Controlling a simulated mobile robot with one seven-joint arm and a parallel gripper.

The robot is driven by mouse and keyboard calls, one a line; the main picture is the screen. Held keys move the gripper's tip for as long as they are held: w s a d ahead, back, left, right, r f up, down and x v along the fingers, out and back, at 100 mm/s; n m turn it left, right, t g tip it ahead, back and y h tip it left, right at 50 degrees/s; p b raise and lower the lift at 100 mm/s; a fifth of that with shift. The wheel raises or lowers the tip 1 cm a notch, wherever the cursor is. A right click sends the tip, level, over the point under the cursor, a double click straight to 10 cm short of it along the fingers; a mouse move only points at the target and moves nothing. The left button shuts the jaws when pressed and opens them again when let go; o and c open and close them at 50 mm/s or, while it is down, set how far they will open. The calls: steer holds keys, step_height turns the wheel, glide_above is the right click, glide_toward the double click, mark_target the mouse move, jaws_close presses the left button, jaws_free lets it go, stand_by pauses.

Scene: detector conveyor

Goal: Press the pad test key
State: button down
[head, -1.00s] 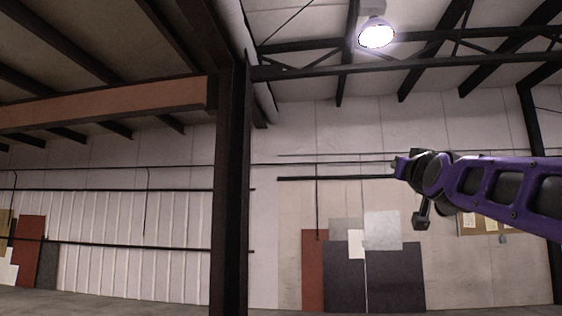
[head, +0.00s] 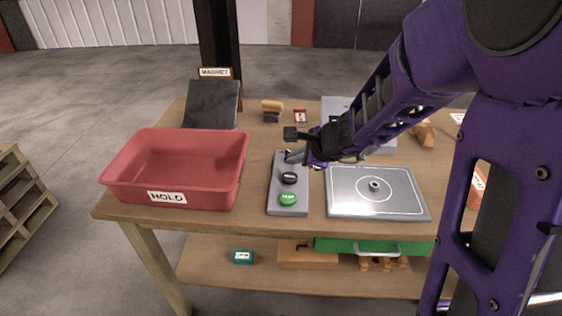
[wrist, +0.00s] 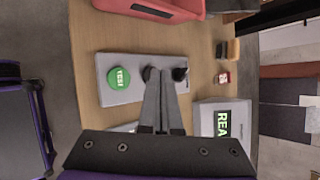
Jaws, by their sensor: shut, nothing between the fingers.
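A grey control panel (head: 274,190) lies on the wooden table between the red bin and a flat plate. Its near end carries a green button (head: 288,198) with white lettering that looks like TEST; this green button also shows in the wrist view (wrist: 119,78). A black button (head: 289,178) sits just behind it. My gripper (head: 291,156) is shut and empty over the panel's far end, apart from the green button. In the wrist view my fingertips (wrist: 160,76) partly cover the black button, beside another black knob (wrist: 180,74). Whether they touch anything is unclear.
A red bin (head: 168,197) marked HOLD stands left of the panel. A flat grey plate (head: 375,208) with a circle lies right. A box with a green display (wrist: 222,123) reading "REA", partly hidden, stands behind. A dark tilted board (head: 210,104) is back left.

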mark_target(292, 199)
steer(key=shift+s+a+f+m, duration=0.2)
steer(key=shift+s+f+m, duration=0.1)
steer(key=shift+f+m, duration=0.1)
step_height(292, 199, down, 9)
steer(key=b, duration=0.8)
steer(key=shift+r, duration=0.15)
stand_by(1.7)
steer(key=shift+f+b, duration=0.45)
steer(key=shift+b, duration=0.25)
steer(key=shift+f+b, duration=0.3)
steer(key=shift+f, duration=0.1)
steer(key=shift+r, duration=0.1)
stand_by(0.5)
steer(key=shift+r+p, duration=0.65)
steer(key=shift+r, duration=0.1)
